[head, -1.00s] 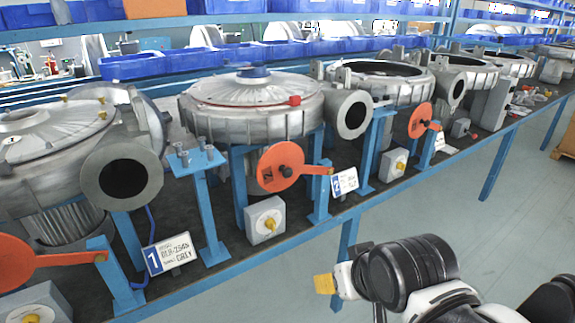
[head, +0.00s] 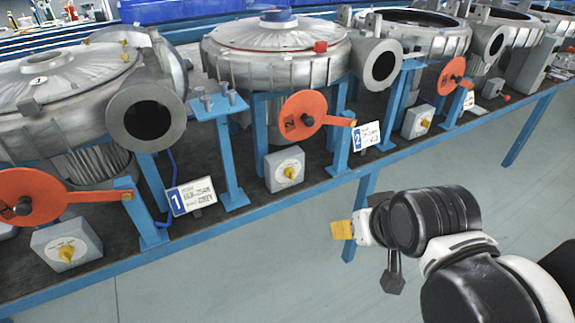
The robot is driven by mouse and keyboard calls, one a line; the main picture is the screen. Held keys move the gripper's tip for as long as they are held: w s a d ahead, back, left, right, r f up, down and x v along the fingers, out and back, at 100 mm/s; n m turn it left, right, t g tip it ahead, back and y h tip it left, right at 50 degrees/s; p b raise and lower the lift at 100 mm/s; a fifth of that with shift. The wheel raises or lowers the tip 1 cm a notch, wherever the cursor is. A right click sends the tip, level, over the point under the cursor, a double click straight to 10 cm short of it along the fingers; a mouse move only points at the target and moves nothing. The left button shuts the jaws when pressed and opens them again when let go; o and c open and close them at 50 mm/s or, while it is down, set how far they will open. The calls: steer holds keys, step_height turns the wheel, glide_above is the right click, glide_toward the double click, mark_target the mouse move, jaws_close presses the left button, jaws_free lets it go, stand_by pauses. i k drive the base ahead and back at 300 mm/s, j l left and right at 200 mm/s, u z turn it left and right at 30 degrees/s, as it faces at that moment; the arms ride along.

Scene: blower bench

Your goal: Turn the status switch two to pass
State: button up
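A grey switch box (head: 285,169) with a yellow knob stands on the bench below the second blower, left of the plate marked 2 (head: 367,135). Its dial lettering is too small to read. Another grey switch box (head: 66,250) with a yellow knob stands at the lower left, left of the plate marked 1 (head: 190,195). My gripper (head: 342,229) seems to be at the arm's left end, where a yellow piece shows. It is in front of the bench, apart from the switches, and its fingers cannot be made out.
An orange disc with a lever (head: 304,116) sits just above the middle switch box. A blue post stand (head: 226,150) is left of it. A third switch box (head: 417,121) is farther right. The floor in front of the bench is clear.

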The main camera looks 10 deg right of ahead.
mark_target(289, 172)
steer(key=k+l+u, duration=0.35)
steer(key=l, duration=0.2)
steer(key=k+l+u, duration=0.3)
steer(key=k+l, duration=0.05)
steer(key=l, duration=0.1)
